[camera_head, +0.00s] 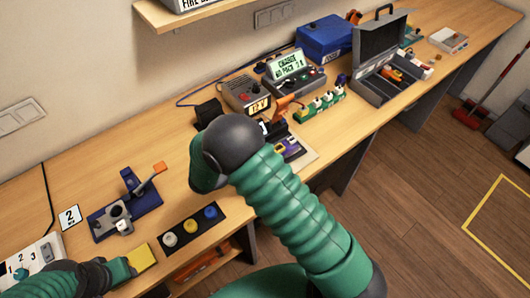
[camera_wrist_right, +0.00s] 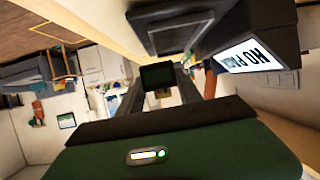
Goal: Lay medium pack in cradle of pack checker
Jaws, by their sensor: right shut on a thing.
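The pack checker (camera_head: 292,70) is a grey box on the bench with a lit screen reading "NO PACK". In the right wrist view its screen (camera_wrist_right: 252,54) is upside down at upper right, and a dark tray-like part beside it (camera_wrist_right: 178,22) may be the cradle. My right gripper (camera_wrist_right: 158,90) is shut on a small dark block (camera_wrist_right: 157,76), seen end-on, which appears to be the medium pack. It is close to the checker; I see no contact. In the head view my right arm hides this gripper. My left gripper (camera_head: 122,270) is low at left, its fingers unclear.
A 12 V unit (camera_head: 246,93) stands left of the checker, and a green strip with white parts (camera_head: 320,105) lies in front of it. An open grey case (camera_head: 385,65) and blue box (camera_head: 324,37) stand to the right. A blue fixture (camera_head: 125,212) is at left.

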